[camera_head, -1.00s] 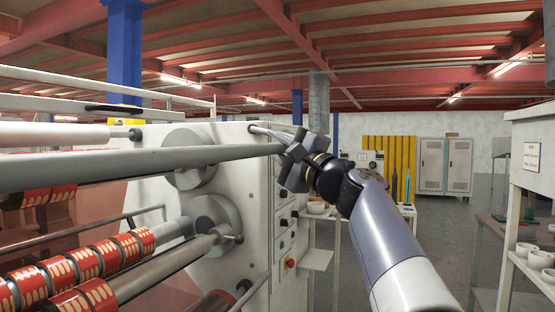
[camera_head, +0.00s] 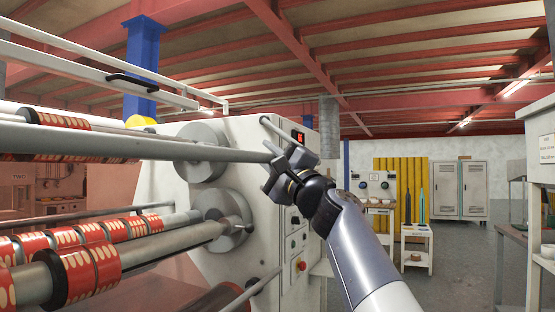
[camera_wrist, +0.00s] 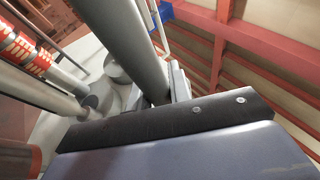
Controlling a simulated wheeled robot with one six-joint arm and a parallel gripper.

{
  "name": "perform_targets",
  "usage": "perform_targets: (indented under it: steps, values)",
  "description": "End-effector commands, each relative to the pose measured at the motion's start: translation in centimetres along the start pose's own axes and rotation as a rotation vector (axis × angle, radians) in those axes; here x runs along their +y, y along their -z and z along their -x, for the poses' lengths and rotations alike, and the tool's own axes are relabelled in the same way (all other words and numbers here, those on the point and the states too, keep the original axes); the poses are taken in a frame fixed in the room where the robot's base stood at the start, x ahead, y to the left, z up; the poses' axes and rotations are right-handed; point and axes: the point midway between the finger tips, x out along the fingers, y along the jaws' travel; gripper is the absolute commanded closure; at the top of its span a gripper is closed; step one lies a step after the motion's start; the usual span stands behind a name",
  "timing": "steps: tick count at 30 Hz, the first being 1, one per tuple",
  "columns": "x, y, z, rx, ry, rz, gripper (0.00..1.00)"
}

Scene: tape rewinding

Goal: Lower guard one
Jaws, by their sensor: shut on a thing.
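A long grey bar (camera_head: 130,142) runs across the front of the machine from the left edge to my gripper (camera_head: 273,172). My gripper is shut on the bar's right end, beside the white machine side panel. A white rail frame (camera_head: 60,62) with a black handle (camera_head: 132,82) lies above the bar at the upper left. No label shows which part is guard one.
Rollers with red printed tape rolls (camera_head: 75,270) lie below the bar. The side panel (camera_head: 258,235) carries buttons, a red knob (camera_head: 300,265) and a red display (camera_head: 298,136). A shelf unit (camera_head: 530,200) stands at the right. Open floor (camera_head: 460,255) lies between.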

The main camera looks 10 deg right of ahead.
Motion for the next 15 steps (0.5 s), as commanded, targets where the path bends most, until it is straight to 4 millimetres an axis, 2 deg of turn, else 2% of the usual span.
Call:
perform_targets:
  steps: [1, 9, 15]
  values:
    - [1.7, 0.1, 0.2, -0.003, -0.004, -0.002, 1.00]
    - [6.6, -0.3, -0.8, -0.002, -0.005, -0.001, 1.00]
    - [9.4, -0.9, -2.1, -0.003, -0.004, -0.002, 1.00]
